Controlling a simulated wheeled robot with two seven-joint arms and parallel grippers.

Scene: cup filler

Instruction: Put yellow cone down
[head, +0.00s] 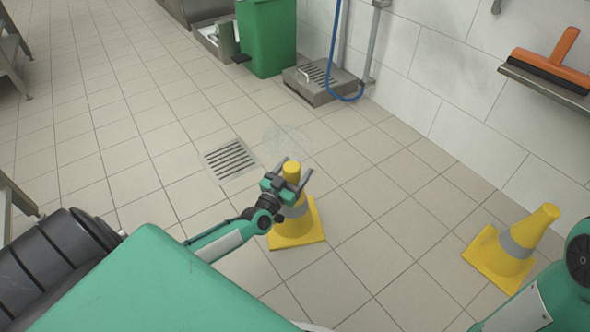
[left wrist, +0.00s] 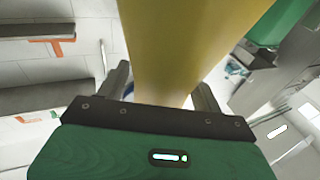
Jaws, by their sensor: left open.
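A yellow cone (head: 297,228) with a grey band stands upright on the tiled floor in the middle of the head view. My left gripper (head: 291,170) is at the upper part of this cone, with its fingers open on either side of it. The left wrist view shows the yellow cone (left wrist: 185,45) large and close, between the two fingers (left wrist: 160,88). A second yellow cone (head: 515,248) with a grey band stands on the floor at the right. My right gripper is not in view.
A floor drain grate (head: 230,160) and a wet patch (head: 287,142) lie beyond the near cone. A green bin (head: 266,38) and a metal floor box (head: 320,80) with a blue hose (head: 334,50) stand at the back. A wall shelf (head: 550,86) holds an orange squeegee (head: 562,50). Open floor lies left.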

